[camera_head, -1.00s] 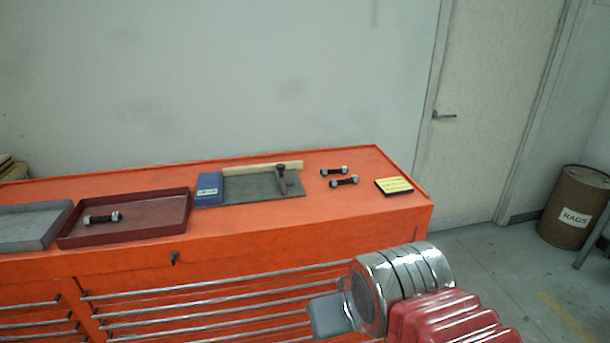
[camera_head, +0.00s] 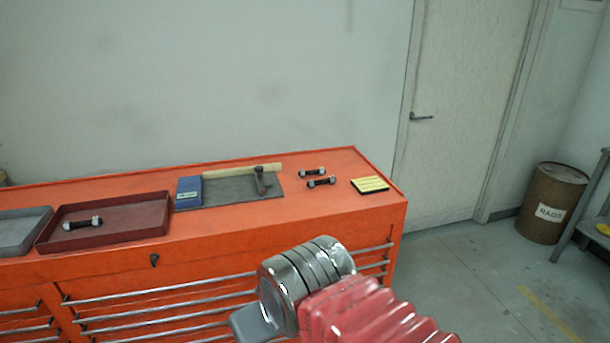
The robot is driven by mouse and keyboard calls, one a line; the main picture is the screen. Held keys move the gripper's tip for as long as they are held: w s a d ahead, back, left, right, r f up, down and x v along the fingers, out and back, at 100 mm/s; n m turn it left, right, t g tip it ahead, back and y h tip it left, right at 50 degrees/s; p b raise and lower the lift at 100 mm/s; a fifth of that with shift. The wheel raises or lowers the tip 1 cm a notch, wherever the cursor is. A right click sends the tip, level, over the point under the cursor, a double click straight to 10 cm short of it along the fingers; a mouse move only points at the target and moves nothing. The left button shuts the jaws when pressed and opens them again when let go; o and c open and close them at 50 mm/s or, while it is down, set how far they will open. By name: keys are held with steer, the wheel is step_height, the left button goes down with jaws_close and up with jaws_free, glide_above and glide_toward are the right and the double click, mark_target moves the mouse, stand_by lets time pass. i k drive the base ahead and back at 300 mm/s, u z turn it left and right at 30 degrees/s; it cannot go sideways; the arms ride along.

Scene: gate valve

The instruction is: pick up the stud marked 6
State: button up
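Three dark studs with pale ends show in the head view. One stud (camera_head: 83,223) lies in the dark red tray (camera_head: 150,229). Two more, a far stud (camera_head: 312,173) and a near stud (camera_head: 322,183), lie side by side on the orange cabinet top, right of the grey mat. Any numbers on them are too small to read, so I cannot tell which is marked 6. My arm shows low in the middle, in front of the cabinet drawers. My gripper's fingers cannot be made out.
A grey tray (camera_head: 18,232) stands left of the red one. A blue box (camera_head: 189,192), a grey mat (camera_head: 228,193) with a dark tool, and a yellow-topped pad (camera_head: 370,185) sit on the orange cabinet (camera_head: 250,218). A rags drum (camera_head: 552,203) stands at right.

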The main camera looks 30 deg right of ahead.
mark_target(322, 170)
steer(key=z, duration=0.05)
steer(key=i, duration=1)
steer(key=u, duration=0.05)
